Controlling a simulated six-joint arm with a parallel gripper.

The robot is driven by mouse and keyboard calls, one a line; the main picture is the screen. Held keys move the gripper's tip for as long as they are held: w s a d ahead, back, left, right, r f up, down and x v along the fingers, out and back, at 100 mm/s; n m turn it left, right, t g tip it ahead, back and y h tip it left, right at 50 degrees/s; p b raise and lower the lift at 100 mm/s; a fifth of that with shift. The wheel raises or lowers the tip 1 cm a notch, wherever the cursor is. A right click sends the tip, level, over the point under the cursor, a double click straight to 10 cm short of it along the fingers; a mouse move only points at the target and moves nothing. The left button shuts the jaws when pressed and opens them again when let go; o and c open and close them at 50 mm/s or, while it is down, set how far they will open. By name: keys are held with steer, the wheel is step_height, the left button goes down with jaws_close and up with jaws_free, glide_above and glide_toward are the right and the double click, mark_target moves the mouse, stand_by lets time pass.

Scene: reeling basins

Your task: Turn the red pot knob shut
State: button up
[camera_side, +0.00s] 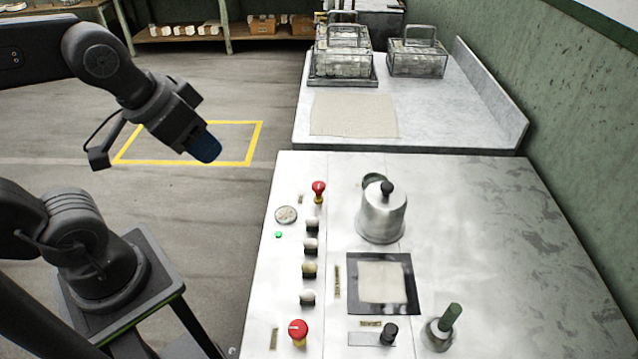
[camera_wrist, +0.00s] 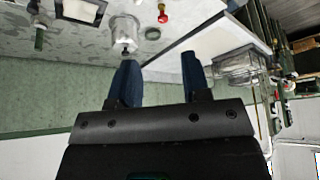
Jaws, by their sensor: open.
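Two red knobs stand on the left part of the pale panel top. One (camera_side: 319,186) is at the far end on a yellowish base; the other (camera_side: 298,328) is at the near end beside a small label. I cannot tell which is the pot knob or how either is turned. A red knob (camera_wrist: 163,16) also shows at the top of the wrist view. My gripper (camera_side: 207,150) is open and empty, up and left of the panel, apart from both knobs. Its blue fingers (camera_wrist: 159,62) are spread in the wrist view.
A metal pot (camera_side: 381,217) with a black lid knob stands right of the far red knob. Several small pale knobs (camera_side: 311,246) line the panel's left side. A dark-framed plate (camera_side: 411,290), a black knob (camera_side: 388,333) and a green-handled piece (camera_side: 440,329) lie right.

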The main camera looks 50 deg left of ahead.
steer(key=shift+o, duration=0.8)
steer(key=shift+w, duration=0.1)
steer(key=shift+o, duration=0.5)
steer(key=shift+w+r+n, duration=0.1)
steer(key=shift+w+n, duration=0.3)
steer(key=n+g+h, duration=0.5)
steer(key=n+g, duration=0.1)
steer(key=n, duration=1.1)
glide_above(318, 184)
steer(key=a, duration=0.6)
step_height(318, 184, down, 10)
steer(key=shift+y, duration=0.3)
steer(key=x, duration=1.3)
steer(key=shift+w+d, duration=0.2)
steer(key=shift+d, duration=0.2)
